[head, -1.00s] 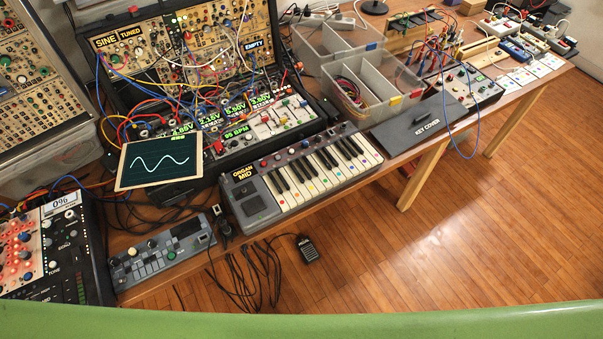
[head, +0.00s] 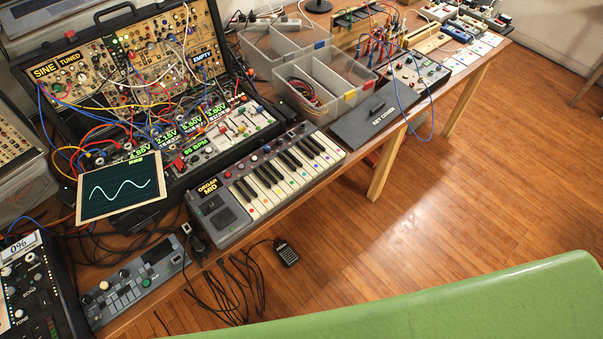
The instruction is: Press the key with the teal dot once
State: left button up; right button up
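A small grey keyboard (head: 226,218) labelled ORGAN MID sits along the table's front edge, in the middle of the head view. Its white keys (head: 284,190) carry small dots of different colours near their front ends. The dots are too small here for me to tell surely which one is teal. The keys are uncovered. A dark flat key cover (head: 362,128) lies on the table to the right of the keyboard, apart from the keys. Neither of my grippers is in view.
A synth case (head: 130,60) with patch cables and a tablet (head: 121,187) showing a wave stand behind and left. Clear divided bins (head: 330,88) stand behind the cover. A small grey controller (head: 137,281) lies front left. A black pedal (head: 286,253) and cables lie in front.

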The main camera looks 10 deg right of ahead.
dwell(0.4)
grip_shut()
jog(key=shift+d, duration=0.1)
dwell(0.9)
